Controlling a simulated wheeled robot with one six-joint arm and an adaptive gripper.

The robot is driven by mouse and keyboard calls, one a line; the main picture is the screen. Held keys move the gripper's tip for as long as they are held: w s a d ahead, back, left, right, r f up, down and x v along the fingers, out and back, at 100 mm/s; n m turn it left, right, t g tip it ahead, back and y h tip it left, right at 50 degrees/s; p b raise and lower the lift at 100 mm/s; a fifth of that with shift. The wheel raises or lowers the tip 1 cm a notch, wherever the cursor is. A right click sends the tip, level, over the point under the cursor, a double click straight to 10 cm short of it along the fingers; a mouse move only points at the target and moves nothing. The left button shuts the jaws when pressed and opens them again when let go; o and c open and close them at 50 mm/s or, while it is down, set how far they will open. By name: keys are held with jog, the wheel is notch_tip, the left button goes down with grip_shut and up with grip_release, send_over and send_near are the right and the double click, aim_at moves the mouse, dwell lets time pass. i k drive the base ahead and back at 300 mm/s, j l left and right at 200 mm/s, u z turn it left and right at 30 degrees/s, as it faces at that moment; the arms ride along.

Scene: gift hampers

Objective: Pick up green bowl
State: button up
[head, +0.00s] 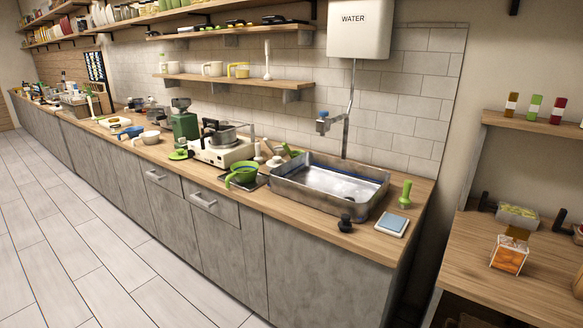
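A green bowl-like vessel (244,172) stands near the front edge of the wooden counter, just left of the metal sink, in the head view. It has a dark inside and a green part, perhaps a handle, sticking out at its lower left. It seems to stand on or beside a flat dark tray (263,180). My gripper is not in view, so its state does not show.
The metal sink (283,191) stands right of the vessel. A cooker (222,153) with a steel pot (220,134) stands behind it to the left. The tiled floor (95,235) before the cabinets is clear.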

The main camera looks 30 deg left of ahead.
aim_at(245, 171)
jog(key=i+j+u, duration=0.35)
jog(key=i, duration=0.35)
jog(key=i+l+u, duration=0.1)
jog(key=i+u, duration=0.25)
jog(key=i, duration=0.35)
jog(key=i+j, duration=0.7)
jog(key=i, duration=0.45)
